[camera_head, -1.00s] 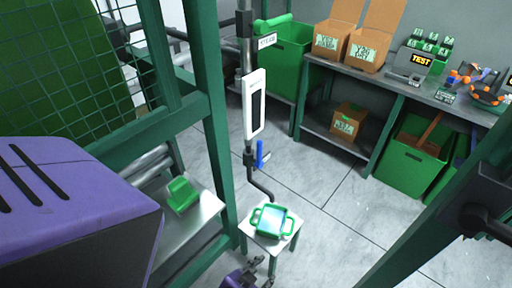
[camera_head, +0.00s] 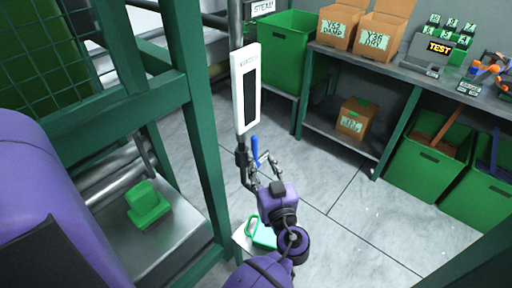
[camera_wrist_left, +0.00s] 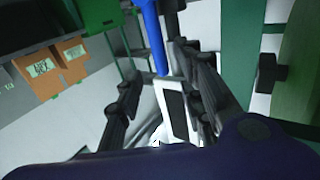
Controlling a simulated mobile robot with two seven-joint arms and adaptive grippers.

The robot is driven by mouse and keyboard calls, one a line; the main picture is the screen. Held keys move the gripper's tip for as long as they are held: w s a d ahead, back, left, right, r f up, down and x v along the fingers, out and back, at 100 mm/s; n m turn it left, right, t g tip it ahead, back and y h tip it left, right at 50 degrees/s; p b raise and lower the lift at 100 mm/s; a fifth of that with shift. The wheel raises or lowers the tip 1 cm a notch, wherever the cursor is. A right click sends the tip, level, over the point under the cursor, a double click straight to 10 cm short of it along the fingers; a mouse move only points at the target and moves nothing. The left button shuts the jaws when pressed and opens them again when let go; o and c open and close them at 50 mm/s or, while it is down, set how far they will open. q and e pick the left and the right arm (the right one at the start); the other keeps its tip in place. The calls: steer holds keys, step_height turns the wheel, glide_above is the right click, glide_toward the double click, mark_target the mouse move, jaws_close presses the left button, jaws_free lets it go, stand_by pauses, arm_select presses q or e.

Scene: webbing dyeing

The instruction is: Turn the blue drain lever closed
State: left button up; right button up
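The blue drain lever (camera_head: 255,150) stands nearly upright beside the dark valve on the vertical pipe, just below a white gauge panel (camera_head: 246,88). My left gripper (camera_head: 262,170) has come up from below, with its fingers at the lever's lower end. In the left wrist view the blue lever (camera_wrist_left: 152,38) comes down from the top edge between the spread fingers (camera_wrist_left: 160,88). The fingers look open, and contact with the lever cannot be made out. My right gripper is not in view.
A small stool with a green-handled tray (camera_head: 262,234) stands below, partly hidden by my left arm. A green frame post (camera_head: 200,150) rises close on the left. A shelf with cardboard boxes (camera_head: 378,36) and green bins (camera_head: 432,155) stands at the back right.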

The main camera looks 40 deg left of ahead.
mark_target(255, 147)
arm_select(q)
steer(key=p+x, duration=0.1)
steer(key=x, duration=0.6)
steer(key=shift+w+p, duration=0.1)
steer(key=shift+p, duration=0.2)
steer(key=shift+c, duration=0.5)
jaws_close()
